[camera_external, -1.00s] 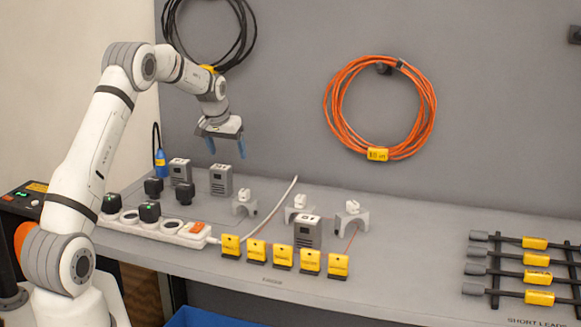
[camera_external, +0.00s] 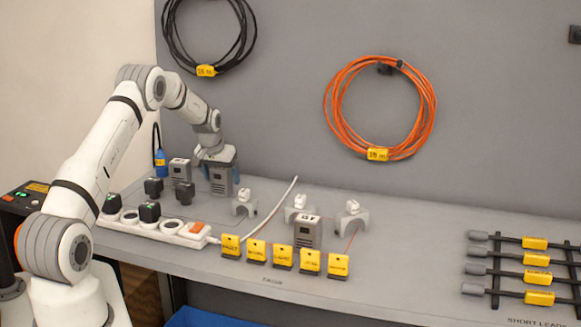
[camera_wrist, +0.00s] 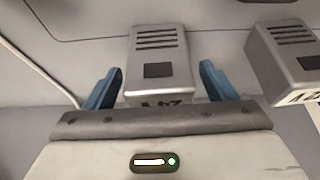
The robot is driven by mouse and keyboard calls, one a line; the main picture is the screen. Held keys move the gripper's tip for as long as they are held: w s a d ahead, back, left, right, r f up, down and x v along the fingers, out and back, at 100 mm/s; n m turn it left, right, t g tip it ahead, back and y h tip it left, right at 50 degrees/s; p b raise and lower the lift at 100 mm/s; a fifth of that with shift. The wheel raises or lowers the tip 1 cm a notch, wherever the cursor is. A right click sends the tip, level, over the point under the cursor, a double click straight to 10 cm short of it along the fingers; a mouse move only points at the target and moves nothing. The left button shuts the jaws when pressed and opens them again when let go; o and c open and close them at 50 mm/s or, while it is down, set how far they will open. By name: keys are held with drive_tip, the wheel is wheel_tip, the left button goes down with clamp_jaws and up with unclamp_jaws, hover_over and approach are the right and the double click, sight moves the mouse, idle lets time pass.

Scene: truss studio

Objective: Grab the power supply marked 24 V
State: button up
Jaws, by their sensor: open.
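A grey box-shaped power supply (camera_external: 221,184) stands upright on the bench below my wrist. In the wrist view this power supply (camera_wrist: 158,55) lies between my two blue fingers, and its upside-down top marking seems to read 24 V. My gripper (camera_external: 222,174) is open and lowered around it, one finger on each side. In the wrist view my gripper (camera_wrist: 158,86) shows gaps beside the box. A second power supply (camera_external: 180,171) stands just left, and also at the right of the wrist view (camera_wrist: 286,62), its marking cut off. A third (camera_external: 307,233) stands farther forward.
A white power strip (camera_external: 165,228) with black plugs lies in front. Several yellow tags (camera_external: 283,257) line the front edge. Grey cable holders (camera_external: 245,204) and a white cable (camera_external: 275,215) are right of my gripper. Short leads (camera_external: 520,267) lie far right.

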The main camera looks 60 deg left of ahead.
drive_tip(key=c, duration=1.2)
drive_tip(key=shift+c, duration=0.3)
drive_tip(key=shift+r, duration=0.15)
